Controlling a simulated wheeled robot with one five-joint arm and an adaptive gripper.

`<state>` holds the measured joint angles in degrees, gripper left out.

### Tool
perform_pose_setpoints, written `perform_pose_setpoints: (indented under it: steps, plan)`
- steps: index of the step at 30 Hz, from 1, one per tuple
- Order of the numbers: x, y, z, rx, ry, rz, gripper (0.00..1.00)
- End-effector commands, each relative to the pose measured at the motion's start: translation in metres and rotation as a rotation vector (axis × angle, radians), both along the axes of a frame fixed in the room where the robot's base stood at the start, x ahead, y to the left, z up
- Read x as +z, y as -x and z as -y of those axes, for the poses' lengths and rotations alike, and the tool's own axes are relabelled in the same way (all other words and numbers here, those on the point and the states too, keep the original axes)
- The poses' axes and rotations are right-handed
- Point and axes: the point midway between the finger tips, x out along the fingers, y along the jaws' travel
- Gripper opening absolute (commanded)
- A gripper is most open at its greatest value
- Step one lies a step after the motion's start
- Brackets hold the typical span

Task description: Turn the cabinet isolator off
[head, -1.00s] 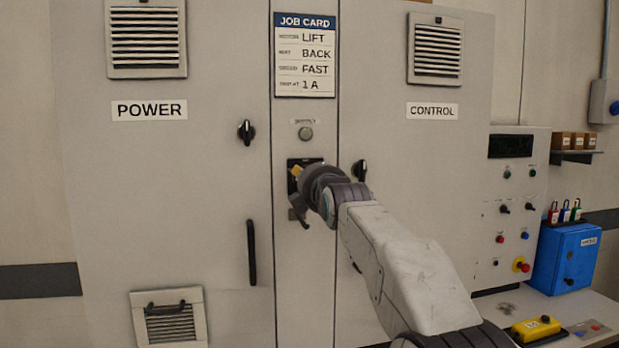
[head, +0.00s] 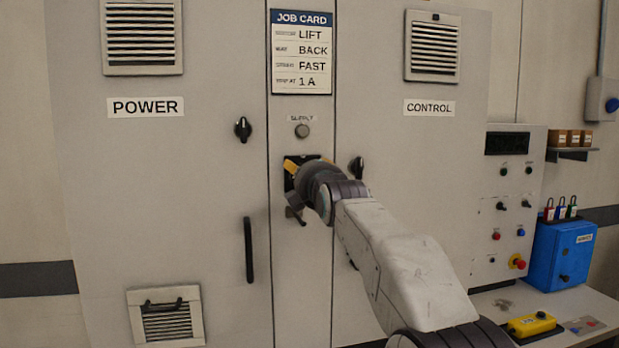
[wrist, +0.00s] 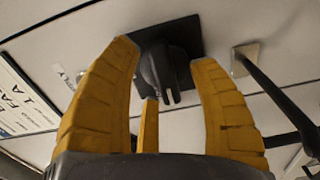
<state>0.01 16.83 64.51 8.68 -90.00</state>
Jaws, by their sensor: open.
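The cabinet isolator shows in the wrist view as a black rotary handle (wrist: 160,72) on a square black plate (wrist: 188,36). In the head view its plate (head: 289,184) sits on the narrow middle panel below the supply lamp (head: 302,131), mostly hidden by my gripper (head: 299,168). My gripper in the wrist view (wrist: 165,58) is open, its yellow fingers spread on either side of the handle. I cannot tell whether they touch it. The handle's forked end points toward the gripper. Its on or off marking is not readable.
Black knobs sit on the power door (head: 243,129) and control door (head: 358,168). A long door handle (head: 249,250) is at lower left. The job card (head: 301,55) hangs above. A control box (head: 510,215), blue box (head: 563,258) and yellow pendant (head: 532,325) are at right.

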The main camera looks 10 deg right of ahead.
Motion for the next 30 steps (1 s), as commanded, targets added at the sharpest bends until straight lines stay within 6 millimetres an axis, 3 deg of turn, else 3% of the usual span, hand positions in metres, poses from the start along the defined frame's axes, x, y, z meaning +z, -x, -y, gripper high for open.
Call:
perform_pose_setpoints:
  steps: [8, 21, 30]
  plan:
    - [0.001, 0.021, 0.0, 0.0, 0.0, 0.001, 0.54]
    - [0.001, 0.085, 0.0, 0.0, 0.0, 0.003, 0.54]
    - [0.0, 0.113, 0.0, 0.001, 0.0, 0.001, 0.54]
